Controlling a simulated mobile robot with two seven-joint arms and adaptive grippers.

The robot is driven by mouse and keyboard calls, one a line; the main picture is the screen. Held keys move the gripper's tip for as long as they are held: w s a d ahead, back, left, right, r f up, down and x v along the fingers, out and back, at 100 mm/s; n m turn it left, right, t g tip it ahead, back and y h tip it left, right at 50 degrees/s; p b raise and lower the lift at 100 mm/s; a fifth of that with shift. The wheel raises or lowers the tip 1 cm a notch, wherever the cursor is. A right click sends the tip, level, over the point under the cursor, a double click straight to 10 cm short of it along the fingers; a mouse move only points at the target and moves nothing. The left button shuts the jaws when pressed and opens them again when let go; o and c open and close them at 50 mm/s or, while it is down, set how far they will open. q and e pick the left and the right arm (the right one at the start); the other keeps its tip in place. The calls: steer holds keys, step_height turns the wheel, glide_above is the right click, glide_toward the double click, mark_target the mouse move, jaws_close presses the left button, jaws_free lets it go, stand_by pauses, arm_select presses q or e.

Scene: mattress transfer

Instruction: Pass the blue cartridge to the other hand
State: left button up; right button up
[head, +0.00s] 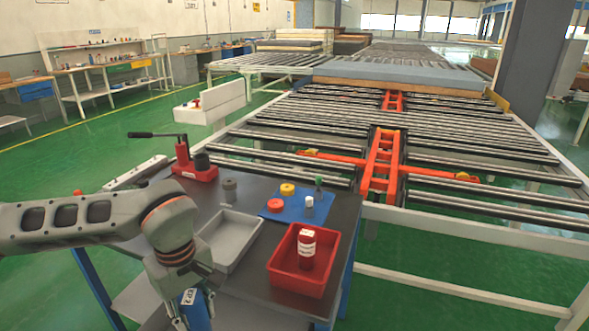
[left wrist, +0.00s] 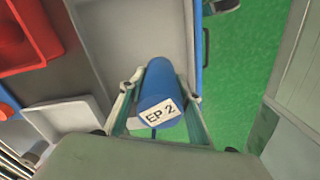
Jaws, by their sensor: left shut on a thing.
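The blue cartridge (head: 200,311) has a white label reading EP 2. My right gripper shows in neither view.
A grey tray (head: 219,262) and a red tray (head: 334,247) holding a red cartridge (head: 306,252) are on the bench. Behind are a blue mat (head: 322,207) with small parts and a red lever tool (head: 196,168). A roller conveyor (head: 440,135) lies beyond.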

arm_select(q)
steer(key=a+m, duration=0.1)
steer(key=m, duration=0.2)
steer(key=a+r+m, duration=0.1)
steer(key=shift+w+a+r+m, duration=0.1)
steer(key=shift+w+a+m, duration=0.2)
steer(key=shift+w, duration=0.05)
steer(key=m, duration=0.1)
steer(key=a+m, duration=0.1)
steer(key=m, duration=0.1)
steer(key=a+r+m, duration=0.1)
steer(key=m, duration=0.1)
steer(key=shift+w+a+r, duration=0.1)
steer(key=shift+w+a, duration=0.15)
steer(key=shift+w, duration=0.05)
